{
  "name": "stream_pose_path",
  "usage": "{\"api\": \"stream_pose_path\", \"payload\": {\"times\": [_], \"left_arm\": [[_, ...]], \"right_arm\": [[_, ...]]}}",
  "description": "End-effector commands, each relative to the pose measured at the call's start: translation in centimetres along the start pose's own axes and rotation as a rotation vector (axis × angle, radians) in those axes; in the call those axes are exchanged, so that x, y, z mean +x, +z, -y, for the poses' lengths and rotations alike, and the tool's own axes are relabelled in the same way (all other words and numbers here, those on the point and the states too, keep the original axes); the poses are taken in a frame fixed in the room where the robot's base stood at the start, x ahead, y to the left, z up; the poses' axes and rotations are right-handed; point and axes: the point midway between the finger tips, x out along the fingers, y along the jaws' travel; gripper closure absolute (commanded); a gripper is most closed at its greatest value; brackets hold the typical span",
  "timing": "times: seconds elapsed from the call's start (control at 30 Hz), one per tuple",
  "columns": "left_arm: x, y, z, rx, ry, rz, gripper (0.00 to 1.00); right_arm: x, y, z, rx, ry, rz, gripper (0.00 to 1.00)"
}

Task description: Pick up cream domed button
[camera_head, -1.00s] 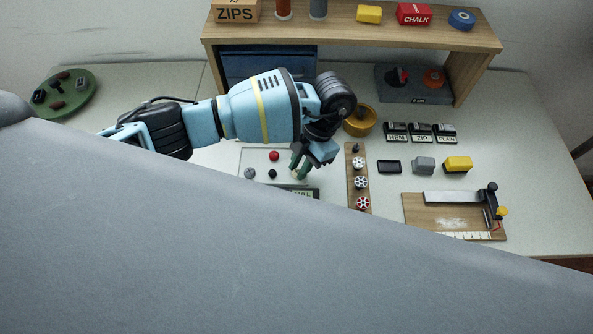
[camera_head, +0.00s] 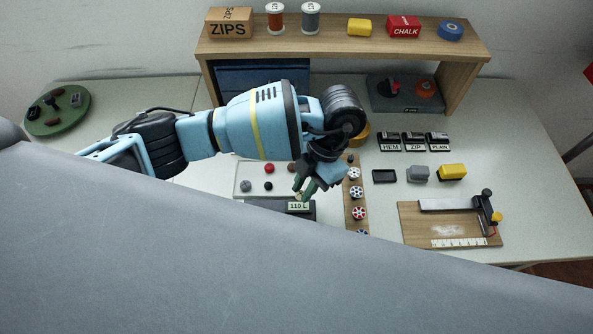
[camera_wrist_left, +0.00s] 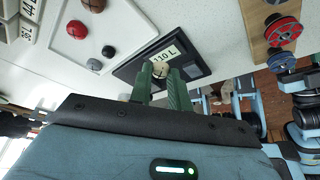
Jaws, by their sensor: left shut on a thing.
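My left gripper (camera_head: 300,195) is shut on the cream domed button (camera_wrist_left: 160,70). In the left wrist view the button sits between the green fingertips (camera_wrist_left: 162,80), and the fingers cover part of it. In the head view the button (camera_head: 298,197) is a small pale spot at the fingertips, just above the dark plate with the "110 L" label (camera_head: 299,206). I cannot tell the gap between button and plate. My right gripper is not in view.
A wooden shelf (camera_head: 340,48) spans the back.

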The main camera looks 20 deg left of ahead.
Motion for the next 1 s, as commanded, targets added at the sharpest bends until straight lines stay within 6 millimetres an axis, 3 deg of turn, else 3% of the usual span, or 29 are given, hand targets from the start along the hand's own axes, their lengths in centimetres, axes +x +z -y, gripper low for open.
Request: {"api": "stream_pose_path", "payload": {"times": [0.03, 0.2, 0.4, 0.63, 1.0], "left_arm": [[0.0, -0.5, 1.6, 0.008, 0.000, 0.001, 1.00], [0.1, -1.7, 5.6, 0.007, 0.000, 0.000, 1.00], [0.3, -2.7, 8.9, 0.004, 0.000, -0.001, 1.00], [0.3, -3.2, 10.5, 0.001, 0.000, -0.001, 1.00], [0.6, -3.9, 10.2, 0.000, -0.002, -0.002, 1.00]], "right_arm": [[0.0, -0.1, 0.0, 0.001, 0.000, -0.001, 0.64], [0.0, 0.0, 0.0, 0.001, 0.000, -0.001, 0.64], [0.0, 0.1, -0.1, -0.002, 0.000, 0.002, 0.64], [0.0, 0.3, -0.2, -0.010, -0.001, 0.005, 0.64], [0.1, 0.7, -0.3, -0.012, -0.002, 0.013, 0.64]]}}
